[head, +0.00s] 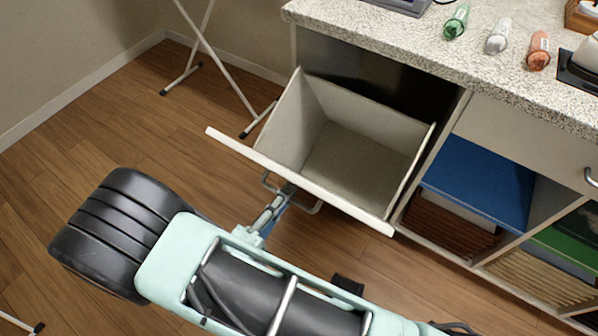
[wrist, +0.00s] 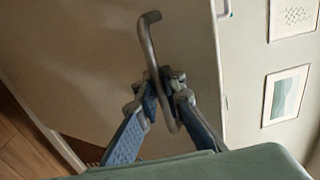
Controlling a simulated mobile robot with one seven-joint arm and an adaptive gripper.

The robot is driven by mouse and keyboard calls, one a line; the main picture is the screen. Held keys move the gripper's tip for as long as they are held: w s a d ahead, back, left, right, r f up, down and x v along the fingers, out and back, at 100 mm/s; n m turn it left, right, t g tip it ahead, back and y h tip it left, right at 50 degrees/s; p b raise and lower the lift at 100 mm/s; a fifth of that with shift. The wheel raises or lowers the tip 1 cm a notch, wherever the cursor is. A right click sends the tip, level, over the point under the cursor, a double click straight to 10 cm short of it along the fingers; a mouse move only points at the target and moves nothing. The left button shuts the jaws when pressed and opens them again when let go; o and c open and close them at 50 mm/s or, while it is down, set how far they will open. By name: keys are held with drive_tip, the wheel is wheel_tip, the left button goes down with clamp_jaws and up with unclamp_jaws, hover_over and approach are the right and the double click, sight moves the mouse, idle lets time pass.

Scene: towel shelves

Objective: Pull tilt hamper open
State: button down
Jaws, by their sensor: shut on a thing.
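The tilt hamper (head: 299,190) is a pale bin tilted out of the cabinet at its top, and its inside shows empty in the head view. Its flat front panel (wrist: 100,50) fills much of the wrist view. A grey metal bar handle (wrist: 149,40) is fixed to that panel; it also shows in the head view (head: 314,209). My gripper (wrist: 163,85) is shut on the handle, with a blue-padded finger on each side of the bar. In the head view my gripper (head: 283,194) is at the outer side of the panel, partly hidden by it.
A speckled countertop (head: 390,40) above the hamper carries several bottles (head: 497,36). Open shelves with blue towels (head: 480,185) are at the right. White rack legs (head: 215,60) stand at the back left.

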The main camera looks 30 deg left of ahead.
drive_tip(key=shift+s+a+f, duration=0.1)
drive_tip(key=shift+s+f, duration=0.2)
drive_tip(key=shift+s, duration=0.2)
drive_tip(key=shift+s+f, duration=0.25)
drive_tip(key=shift+s, duration=0.2)
drive_tip(key=c, duration=2.3)
unclamp_jaws()
drive_tip(key=shift+c, duration=0.2)
drive_tip(key=s, duration=0.7)
drive_tip(key=shift+s+a+f, duration=0.25)
drive_tip(key=shift+a, duration=0.05)
